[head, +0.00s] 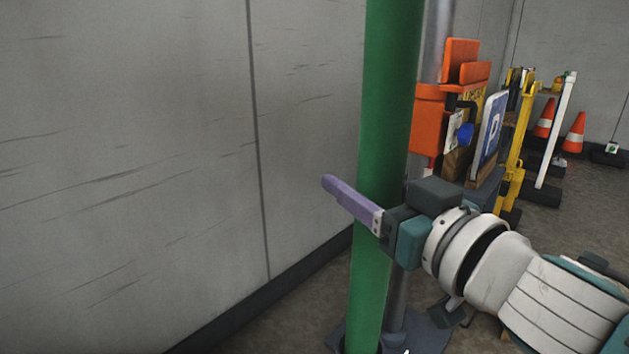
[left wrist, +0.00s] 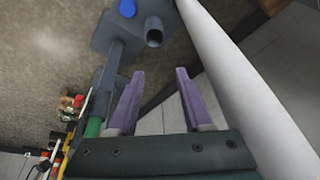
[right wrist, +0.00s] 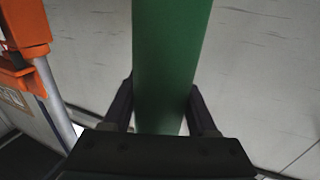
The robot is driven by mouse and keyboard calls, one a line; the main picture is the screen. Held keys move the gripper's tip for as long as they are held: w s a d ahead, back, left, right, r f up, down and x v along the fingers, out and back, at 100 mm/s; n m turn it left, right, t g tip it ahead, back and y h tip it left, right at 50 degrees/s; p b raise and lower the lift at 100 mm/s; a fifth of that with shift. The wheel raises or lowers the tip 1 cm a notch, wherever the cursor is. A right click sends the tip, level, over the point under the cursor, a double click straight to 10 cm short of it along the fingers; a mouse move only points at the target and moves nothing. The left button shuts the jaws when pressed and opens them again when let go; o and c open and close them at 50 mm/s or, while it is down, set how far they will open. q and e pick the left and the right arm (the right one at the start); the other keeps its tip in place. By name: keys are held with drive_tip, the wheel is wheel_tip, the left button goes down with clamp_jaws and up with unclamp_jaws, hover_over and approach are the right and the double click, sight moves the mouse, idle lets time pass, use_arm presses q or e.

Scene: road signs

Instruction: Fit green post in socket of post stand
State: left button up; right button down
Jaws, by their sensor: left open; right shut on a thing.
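The green post (head: 385,130) stands nearly upright in the head view, its top out of frame. My right gripper (head: 360,205) is shut on the post; the right wrist view shows its fingers either side of the post (right wrist: 168,70). The post's lower end is at the bottom edge of the head view, so its fit with the socket is unclear. The post stand's dark grey base (head: 428,335) is partly cut off there. In the left wrist view the stand (left wrist: 105,38) has a short tube with a dark opening (left wrist: 154,38). My left gripper (left wrist: 160,74) is open and empty.
A grey wall (head: 130,150) runs along the left. A grey pole (head: 398,305) rises behind the green post. Orange and blue signs (head: 460,120), yellow supports (head: 517,150) and traffic cones (head: 574,133) stand at the right back. A white pole (left wrist: 245,85) crosses the left wrist view.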

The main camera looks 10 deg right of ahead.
drive_tip(key=shift+f, duration=0.1)
drive_tip(key=shift+c, duration=0.6)
unclamp_jaws()
drive_tip(key=shift+f, duration=0.1)
drive_tip(key=p+v, duration=0.1)
drive_tip(key=v, duration=0.9)
drive_tip(key=shift+p, duration=0.3)
drive_tip(key=shift+w, duration=0.1)
